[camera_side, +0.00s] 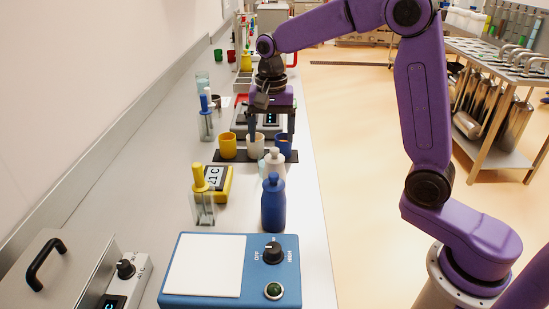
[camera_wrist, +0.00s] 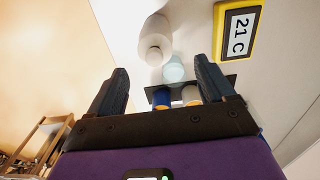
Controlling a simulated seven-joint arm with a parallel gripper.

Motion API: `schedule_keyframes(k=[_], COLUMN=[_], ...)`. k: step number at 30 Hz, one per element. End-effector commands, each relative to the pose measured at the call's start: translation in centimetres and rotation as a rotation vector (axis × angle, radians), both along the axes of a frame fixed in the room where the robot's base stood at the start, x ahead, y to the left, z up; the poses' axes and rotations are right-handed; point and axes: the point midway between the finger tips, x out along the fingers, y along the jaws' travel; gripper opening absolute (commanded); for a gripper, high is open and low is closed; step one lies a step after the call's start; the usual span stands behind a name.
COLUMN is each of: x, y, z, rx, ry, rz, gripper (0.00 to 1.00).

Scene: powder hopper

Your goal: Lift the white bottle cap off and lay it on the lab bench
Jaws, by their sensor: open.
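The white bottle (camera_side: 273,168) stands upright on the lab bench (camera_side: 130,212), behind a blue bottle (camera_side: 273,205). Its white cap (camera_side: 273,152) sits on top of it. In the wrist view the white bottle (camera_wrist: 156,28) is ahead of the fingers, with the cap (camera_wrist: 155,52) facing the camera. My gripper (camera_side: 271,138) is open and empty, pointing down above the row of cups just behind the white bottle. Its two fingers also show in the wrist view (camera_wrist: 162,66), spread apart, with the cap beyond them and not between them.
A yellow cup (camera_side: 227,146), a white cup (camera_side: 255,146) and a blue cup (camera_side: 284,144) stand on a dark tray (camera_side: 230,158). A yellow-framed display (camera_side: 217,182) lies left of the bottles. A blue hotplate (camera_side: 235,270) is in front.

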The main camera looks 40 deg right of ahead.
Motion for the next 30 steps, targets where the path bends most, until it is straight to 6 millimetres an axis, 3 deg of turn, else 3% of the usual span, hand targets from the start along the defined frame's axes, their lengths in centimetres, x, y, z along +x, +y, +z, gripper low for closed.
schedule_keyframes(k=[12, 21, 23, 27, 30], x=[-0.7, -0.7, -0.7, -0.7, -0.7], y=[-0.3, -0.3, -0.3, -0.3, -0.3], z=[-4.8, -5.2, -5.2, -5.1, -5.1], rx=[-0.001, 0.0, 0.0, 0.0, 0.0], ry=[0.002, 0.0, 0.0, 0.0, 0.0], rz=[0.0, 0.0, 0.0, 0.0, 0.0], gripper=[0.82, 0.82, 0.66, 0.23, 0.23])
